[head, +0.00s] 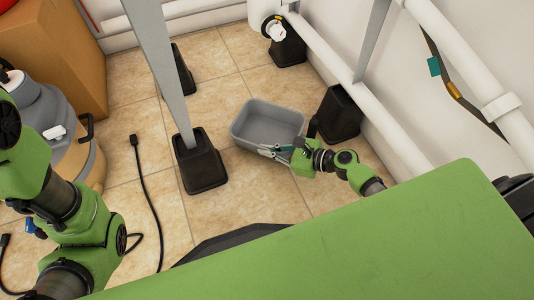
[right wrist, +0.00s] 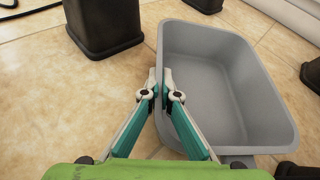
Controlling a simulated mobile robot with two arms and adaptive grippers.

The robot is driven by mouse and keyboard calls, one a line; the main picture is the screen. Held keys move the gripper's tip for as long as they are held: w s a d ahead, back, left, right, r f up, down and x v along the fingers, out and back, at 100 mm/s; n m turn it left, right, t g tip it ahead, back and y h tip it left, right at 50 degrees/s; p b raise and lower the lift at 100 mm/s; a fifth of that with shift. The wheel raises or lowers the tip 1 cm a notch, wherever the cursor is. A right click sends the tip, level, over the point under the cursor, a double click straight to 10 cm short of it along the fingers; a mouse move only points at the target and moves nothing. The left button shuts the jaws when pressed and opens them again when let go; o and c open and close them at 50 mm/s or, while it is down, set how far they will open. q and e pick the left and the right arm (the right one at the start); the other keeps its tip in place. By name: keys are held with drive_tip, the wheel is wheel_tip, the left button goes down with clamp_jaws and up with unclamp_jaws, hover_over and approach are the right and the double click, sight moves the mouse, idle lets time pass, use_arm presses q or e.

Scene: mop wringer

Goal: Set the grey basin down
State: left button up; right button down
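The grey basin (head: 268,122) is an empty, open rectangular tub, roughly level over the tiled floor; I cannot tell whether its underside touches the tiles. My right gripper (head: 270,150) is at the basin's near rim. In the right wrist view, the fingers of my right gripper (right wrist: 163,80) are closed on the rim of the basin (right wrist: 225,85), one inside the wall and one outside. My left arm shows at the left of the head view, but its gripper is out of sight.
A black post foot (head: 200,160) stands just left of the basin. Another black foot (head: 339,115) is close on its right, beside the wall pipes. A black cable (head: 147,190) lies on the floor at left, near a vacuum-like machine (head: 55,120) and a cardboard box (head: 55,45).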

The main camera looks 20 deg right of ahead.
drive_tip(key=c, duration=2.8)
unclamp_jaws()
drive_tip(key=shift+f, duration=0.25)
drive_tip(key=o, duration=0.5)
drive_tip(key=shift+r, duration=0.15)
